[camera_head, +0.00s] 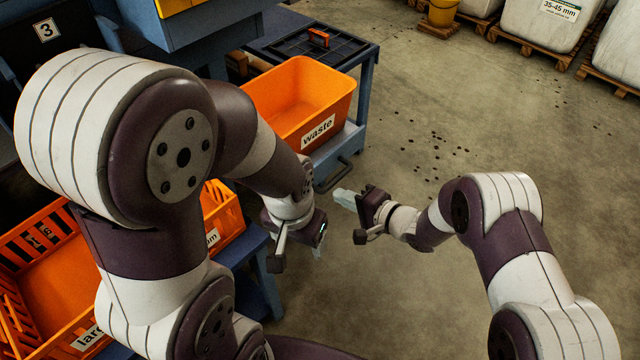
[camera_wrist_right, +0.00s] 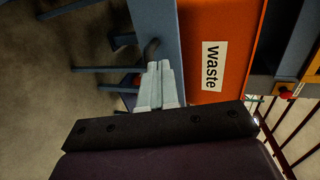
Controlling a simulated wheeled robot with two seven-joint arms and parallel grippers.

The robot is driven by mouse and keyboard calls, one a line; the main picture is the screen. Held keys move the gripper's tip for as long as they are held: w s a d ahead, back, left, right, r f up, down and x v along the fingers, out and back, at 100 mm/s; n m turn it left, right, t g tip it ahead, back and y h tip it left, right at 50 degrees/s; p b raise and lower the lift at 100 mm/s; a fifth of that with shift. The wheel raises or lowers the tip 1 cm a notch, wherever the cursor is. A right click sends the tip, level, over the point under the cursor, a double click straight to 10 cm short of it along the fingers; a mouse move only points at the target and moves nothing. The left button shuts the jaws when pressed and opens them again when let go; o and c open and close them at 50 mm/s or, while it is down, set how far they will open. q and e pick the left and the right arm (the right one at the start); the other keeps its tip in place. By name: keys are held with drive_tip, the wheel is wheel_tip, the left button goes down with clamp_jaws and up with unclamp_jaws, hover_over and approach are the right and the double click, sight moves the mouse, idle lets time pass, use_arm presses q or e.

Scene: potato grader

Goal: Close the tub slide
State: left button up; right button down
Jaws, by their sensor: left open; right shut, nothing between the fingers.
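The orange tub labelled "waste" (camera_head: 290,95) sits on a blue-grey slide (camera_head: 345,142) that juts out in front of a blue frame. A dark handle (camera_head: 335,175) sticks out at the slide's front. My right gripper (camera_head: 343,198) is shut and empty, with its pale fingers just below and right of the handle. In the right wrist view, its fingertips (camera_wrist_right: 160,68) lie beside the blue slide edge, close to a dark curved piece that looks like the handle; I cannot tell whether they touch. My left gripper (camera_head: 317,252) is open and empty, lower and left of the right one.
Orange crates (camera_head: 55,265) stand at the lower left on a blue stand. A black-topped table (camera_head: 305,45) with a small orange item stands behind the tub. Concrete floor (camera_head: 430,110) with scattered dark bits is free to the right. White sacks on pallets (camera_head: 540,25) stand far off.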

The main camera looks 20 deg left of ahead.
sight(318, 189)
drive_tip(key=x, duration=0.5)
drive_tip(key=b+x, duration=0.1)
drive_tip(key=x, duration=0.1)
drive_tip(key=shift+a+r, duration=0.25)
drive_tip(key=shift+a, duration=0.05)
use_arm(q)
drive_tip(key=shift+f, duration=0.8)
use_arm(e)
drive_tip(key=shift+w+a+r, duration=0.1)
drive_tip(key=shift+w+a, duration=0.1)
drive_tip(key=shift+a, duration=0.15)
drive_tip(key=shift+a, duration=0.1)
